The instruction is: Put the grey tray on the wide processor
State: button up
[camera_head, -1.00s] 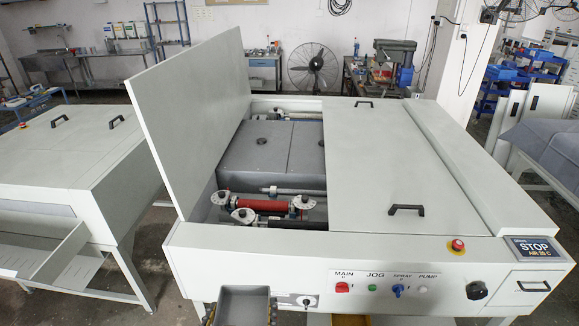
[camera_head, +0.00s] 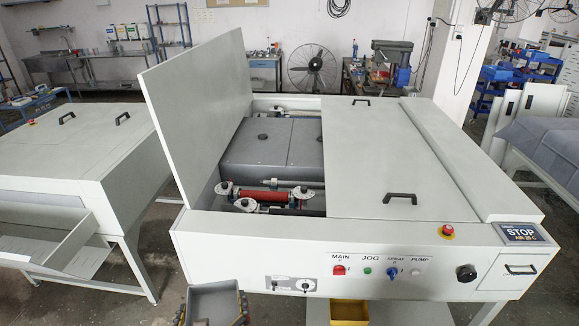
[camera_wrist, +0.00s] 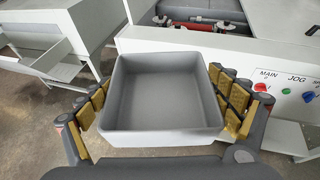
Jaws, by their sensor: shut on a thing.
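The grey tray (camera_wrist: 165,95) is an empty, open, squarish box with a light rim. My gripper (camera_wrist: 165,100) is shut on it, with yellow-padded fingers against its left and right sides. In the head view the tray (camera_head: 214,304) shows at the bottom edge, partly cut off, in front of the wide processor. The wide processor (camera_head: 375,152) is a large white machine with its left lid (camera_head: 192,125) raised and its right cover closed. Rollers and a dark grey box show inside the open bay.
A second white machine (camera_head: 75,150) with a sloped chute stands to the left. A yellow bin (camera_head: 349,312) is below the processor's front. Handles and a stop button (camera_head: 447,231) sit on the processor's top. The closed right cover is otherwise clear.

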aim_at(219, 289)
jog(key=x, duration=0.3)
jog(key=b+x, duration=0.1)
jog(key=shift+w+d+f, duration=0.1)
jog(key=shift+w+d, duration=0.15)
jog(key=shift+d, duration=0.2)
jog(key=w+d, duration=0.1)
jog(key=w+d+f+b, duration=0.1)
jog(key=w, duration=0.1)
jog(key=w+d+f+b, duration=0.1)
jog(key=w, duration=0.1)
jog(key=shift+w+f, duration=0.25)
jog(key=w+d+f+m+h+b, duration=0.2)
jog(key=w+d+f, duration=0.1)
jog(key=d, duration=0.8)
jog(key=w+d+f+m+h+b, duration=0.2)
jog(key=w+d, duration=0.4)
jog(key=d, duration=0.5)
jog(key=w+d+f+m+h+b, duration=0.1)
jog(key=w+d+f, duration=0.4)
jog(key=d, duration=0.6)
jog(key=shift+f+m+g+h+b, duration=0.3)
jog(key=shift+f+m+h+b, duration=0.15)
jog(key=shift+h+b, duration=0.6)
